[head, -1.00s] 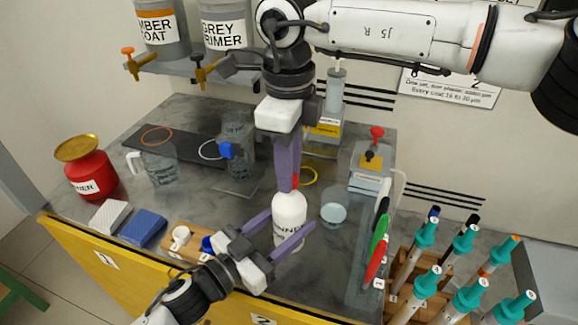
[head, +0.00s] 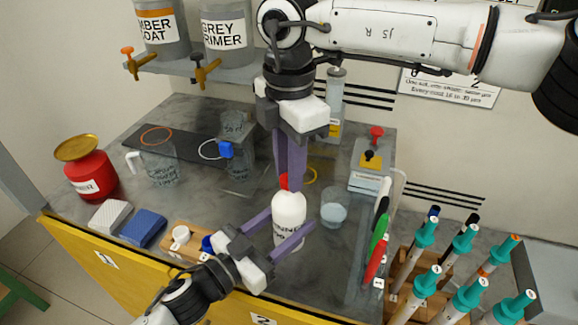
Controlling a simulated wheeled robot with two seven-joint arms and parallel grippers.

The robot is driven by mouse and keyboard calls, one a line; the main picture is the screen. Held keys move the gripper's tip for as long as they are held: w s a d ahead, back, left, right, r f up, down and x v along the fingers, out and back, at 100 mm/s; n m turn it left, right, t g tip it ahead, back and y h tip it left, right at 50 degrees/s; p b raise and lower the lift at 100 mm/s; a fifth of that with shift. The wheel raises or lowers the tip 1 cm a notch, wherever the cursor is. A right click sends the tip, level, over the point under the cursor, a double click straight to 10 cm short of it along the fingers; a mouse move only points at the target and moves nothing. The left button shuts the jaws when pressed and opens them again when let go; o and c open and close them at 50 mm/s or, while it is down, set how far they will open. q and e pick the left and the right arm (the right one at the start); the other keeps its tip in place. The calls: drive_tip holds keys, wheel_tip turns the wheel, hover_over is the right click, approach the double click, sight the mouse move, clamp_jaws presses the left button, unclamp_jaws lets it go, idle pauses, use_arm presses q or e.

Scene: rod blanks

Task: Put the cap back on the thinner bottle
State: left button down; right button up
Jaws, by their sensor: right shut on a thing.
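The thinner bottle (head: 289,211) is white with a partly hidden label and stands upright near the bench front. My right gripper (head: 288,182) points down from above. It is shut on the small red cap (head: 284,181), which shows at the bottle's mouth, mostly behind the fingers. I cannot tell whether the cap is seated or just above the neck. My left gripper (head: 281,226) comes in from the lower left, one finger on each side of the bottle's body. Whether these fingers press on the bottle is not clear.
A glass beaker (head: 333,210) stands close right of the bottle. A pen tray (head: 368,283) and teal-topped tools (head: 425,232) are farther right. A wooden block (head: 180,253), blue sponge (head: 143,228), red can (head: 91,175) and jugs (head: 160,165) are left.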

drive_tip(key=m, duration=0.7)
drive_tip(key=shift+m, duration=0.3)
drive_tip(key=shift+s+a+m, duration=0.25)
drive_tip(key=shift+s+m, duration=0.05)
drive_tip(key=shift+m, duration=0.8)
drive_tip(key=m, duration=0.3)
drive_tip(key=shift+s+d+f+m, duration=0.1)
drive_tip(key=shift+s+f+m, duration=0.1)
drive_tip(key=shift+f+m, duration=0.1)
drive_tip(key=shift+s, duration=0.1)
use_arm(q)
drive_tip(key=shift+w, duration=0.1)
use_arm(e)
drive_tip(key=o, duration=1.1)
drive_tip(key=shift+f, duration=0.1)
drive_tip(key=shift+r, duration=0.2)
